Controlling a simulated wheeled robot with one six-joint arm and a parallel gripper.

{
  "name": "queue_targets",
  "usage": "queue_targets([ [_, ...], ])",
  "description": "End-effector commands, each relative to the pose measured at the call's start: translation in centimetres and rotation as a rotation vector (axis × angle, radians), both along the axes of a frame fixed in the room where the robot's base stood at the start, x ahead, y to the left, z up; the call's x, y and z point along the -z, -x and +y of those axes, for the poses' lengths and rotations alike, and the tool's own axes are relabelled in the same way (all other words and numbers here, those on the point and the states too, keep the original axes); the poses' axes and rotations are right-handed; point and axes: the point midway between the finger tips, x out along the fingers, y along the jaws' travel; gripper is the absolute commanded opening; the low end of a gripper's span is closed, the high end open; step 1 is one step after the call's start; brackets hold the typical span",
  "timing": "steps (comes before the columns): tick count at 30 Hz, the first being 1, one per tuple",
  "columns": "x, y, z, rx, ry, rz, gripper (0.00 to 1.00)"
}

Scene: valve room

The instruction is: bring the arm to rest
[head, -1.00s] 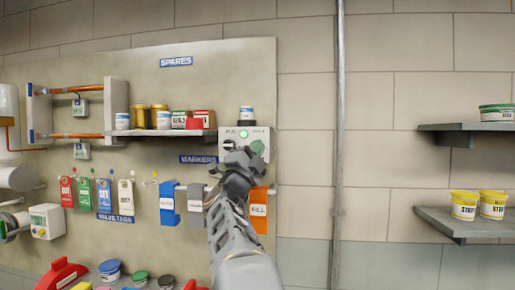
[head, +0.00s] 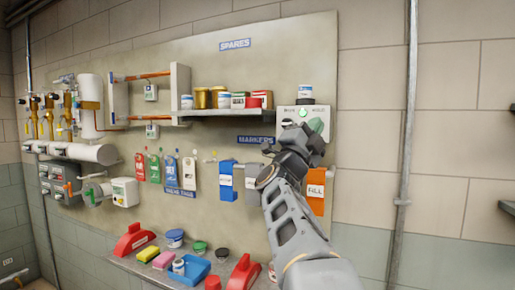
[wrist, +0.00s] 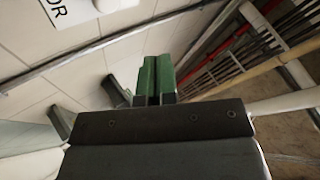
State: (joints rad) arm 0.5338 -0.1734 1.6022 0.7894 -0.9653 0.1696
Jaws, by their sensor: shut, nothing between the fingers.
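My gripper (head: 316,126) is raised at the end of my grey arm, in front of the board in the head view. I cannot tell how far the tips are from the box. In the wrist view the green fingers (wrist: 154,75) are together, shut and empty.
A shelf (head: 222,112) of tins and boxes is left of my gripper. Blue, grey and orange holders (head: 316,192) hang below. A ledge (head: 140,268) with red stands and tubs is lower left. A vertical pipe (head: 406,130) runs at right.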

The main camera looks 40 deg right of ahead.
Motion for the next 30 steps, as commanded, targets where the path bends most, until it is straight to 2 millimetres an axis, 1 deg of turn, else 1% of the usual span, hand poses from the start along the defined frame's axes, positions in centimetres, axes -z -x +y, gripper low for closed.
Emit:
queue_targets([
  [5, 0.0, 0.0, 0.0, 0.001, 0.000, 0.002, 0.00],
  [8, 0.2, -0.6, -0.1, -0.019, -0.008, 0.031, 0.00],
  [11, 1.1, -2.8, 0.0, -0.087, -0.018, 0.143, 0.00],
  [13, 3.4, -5.7, 0.2, -0.164, -0.036, 0.298, 0.00],
  [14, 4.9, -7.0, 0.4, -0.203, -0.047, 0.379, 0.00],
  [15, 7.1, -8.6, 1.0, -0.259, -0.060, 0.500, 0.00],
  [16, 9.0, -9.8, 1.6, -0.306, -0.070, 0.595, 0.00],
  [17, 11.1, -10.9, 2.5, -0.357, -0.080, 0.693, 0.00],
  [18, 13.8, -11.9, 3.9, -0.423, -0.091, 0.816, 0.00],
  [20, 18.0, -13.0, 6.2, -0.518, -0.107, 0.997, 0.00],
  [21, 20.8, -13.2, 7.9, -0.578, -0.118, 1.113, 0.00],
  [23, 24.9, -13.1, 10.5, -0.670, -0.127, 1.281, 0.00],
  [24, 27.6, -12.6, 12.3, -0.729, -0.133, 1.392, 0.00],
  [26, 31.4, -11.3, 14.9, -0.805, -0.137, 1.561, 0.00],
  [27, 33.8, -10.1, 16.5, -0.853, -0.139, 1.668, 0.00],
  [29, 37.1, -8.0, 18.8, -0.917, -0.136, 1.823, 0.00],
  [30, 39.0, -6.5, 20.1, -0.953, -0.133, 1.921, 0.00],
])
